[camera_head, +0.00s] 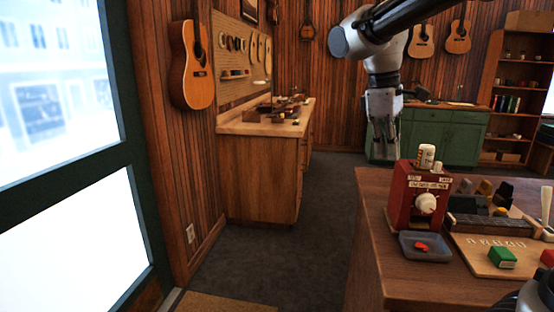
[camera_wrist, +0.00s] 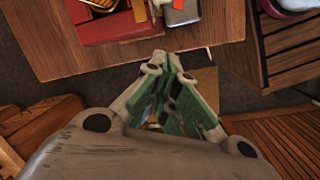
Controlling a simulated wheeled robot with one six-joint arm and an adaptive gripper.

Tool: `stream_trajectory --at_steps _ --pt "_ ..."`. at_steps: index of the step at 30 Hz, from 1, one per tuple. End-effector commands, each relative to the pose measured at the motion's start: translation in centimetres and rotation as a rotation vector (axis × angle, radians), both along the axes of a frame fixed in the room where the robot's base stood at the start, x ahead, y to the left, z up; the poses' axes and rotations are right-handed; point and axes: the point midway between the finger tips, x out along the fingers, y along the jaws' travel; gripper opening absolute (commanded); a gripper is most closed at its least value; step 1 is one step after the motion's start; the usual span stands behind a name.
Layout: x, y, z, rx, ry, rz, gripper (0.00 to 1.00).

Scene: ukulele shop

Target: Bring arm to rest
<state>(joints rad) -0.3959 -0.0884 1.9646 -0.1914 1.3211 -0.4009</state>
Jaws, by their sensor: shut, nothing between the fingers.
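My gripper (camera_head: 384,156) hangs pointing down in the upper right of the head view, with my arm above it. It is in the air, apart from the wooden table (camera_head: 365,215), near that table's far left corner. In the wrist view my gripper (camera_wrist: 162,60) shows its two fingers meeting at the tips, with green pads and nothing held. In that view the tips appear beside the edge of a wooden tabletop (camera_wrist: 110,58).
On the table stand a red box with a white knob (camera_head: 408,195), a grey tray (camera_head: 425,254) holding a red piece, and a wooden board (camera_head: 483,262) with a green block (camera_head: 502,257). A workbench (camera_head: 260,175) stands at the left. Dark floor (camera_head: 290,255) between them is clear.

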Motion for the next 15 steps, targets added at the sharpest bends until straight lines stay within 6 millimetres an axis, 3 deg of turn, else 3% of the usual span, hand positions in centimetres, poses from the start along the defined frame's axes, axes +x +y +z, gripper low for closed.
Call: stream_trajectory --at_steps 9,15 --pt "-10.8 -6.0 -5.3 0.262 -0.232 -0.579 0.00" --pt "-16.9 -9.2 -7.2 0.335 -0.339 -0.753 0.00"
